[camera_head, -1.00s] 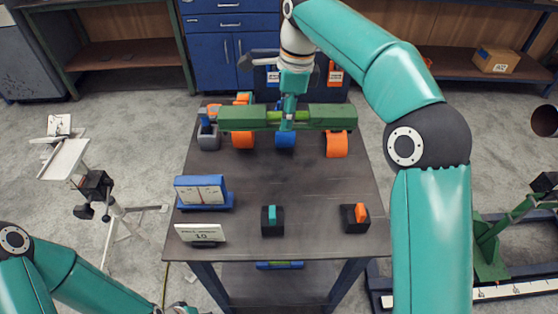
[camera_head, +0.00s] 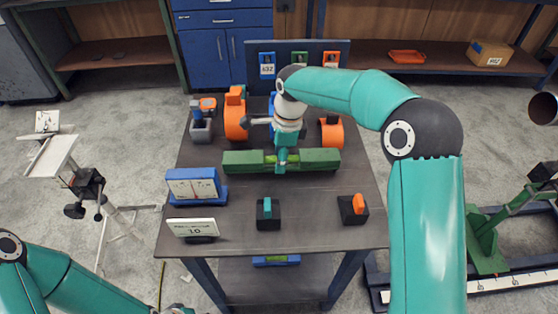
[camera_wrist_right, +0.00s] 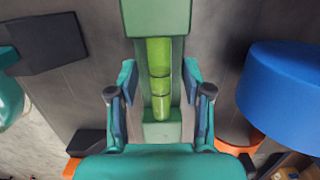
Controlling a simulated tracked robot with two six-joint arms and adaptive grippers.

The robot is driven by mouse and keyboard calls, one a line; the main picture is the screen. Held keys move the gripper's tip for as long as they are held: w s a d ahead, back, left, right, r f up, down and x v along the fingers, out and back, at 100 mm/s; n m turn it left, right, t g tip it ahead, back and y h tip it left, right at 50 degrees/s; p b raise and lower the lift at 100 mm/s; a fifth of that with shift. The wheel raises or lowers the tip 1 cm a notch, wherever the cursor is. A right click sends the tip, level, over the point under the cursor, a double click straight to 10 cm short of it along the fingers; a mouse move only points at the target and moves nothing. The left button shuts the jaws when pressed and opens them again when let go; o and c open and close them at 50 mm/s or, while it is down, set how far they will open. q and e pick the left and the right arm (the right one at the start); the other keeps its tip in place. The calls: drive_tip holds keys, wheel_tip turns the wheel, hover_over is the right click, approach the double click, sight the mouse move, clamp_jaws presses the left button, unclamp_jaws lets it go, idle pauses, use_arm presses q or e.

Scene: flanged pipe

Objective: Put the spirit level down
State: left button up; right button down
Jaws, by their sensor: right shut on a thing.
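The spirit level (camera_head: 240,163) is a long green bar with a yellow-green vial (camera_wrist_right: 159,72) in its middle. It lies crosswise, level-looking, over the middle of the dark table (camera_head: 300,236). My right gripper (camera_head: 282,160) reaches down and is shut on the level's middle. In the right wrist view its two fingers (camera_wrist_right: 165,100) stand on either side of the bar near the vial. I cannot tell whether the level touches the table top or hangs just above it. My left gripper (camera_head: 180,308) barely shows at the bottom edge; its fingers are cut off.
Behind the level stand a tall orange round piece (camera_head: 235,118), a blue one (camera_wrist_right: 285,95) and a smaller orange one (camera_head: 332,134). In front are a blue stand (camera_head: 194,186), a white sign (camera_head: 193,227), and two dark blocks with a teal (camera_head: 267,206) and an orange insert (camera_head: 358,203).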

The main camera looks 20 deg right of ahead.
drive_tip(key=shift+f, duration=0.55)
drive_tip(key=shift+c, duration=2.4)
unclamp_jaws()
drive_tip(key=shift+f, duration=0.1)
drive_tip(key=r, duration=0.4)
drive_tip(key=d+r, duration=0.1)
drive_tip(key=r, duration=0.3)
drive_tip(key=r+p, duration=0.1)
drive_tip(key=r, duration=0.3)
drive_tip(key=shift+s+d, duration=0.15)
drive_tip(key=shift+s, duration=0.05)
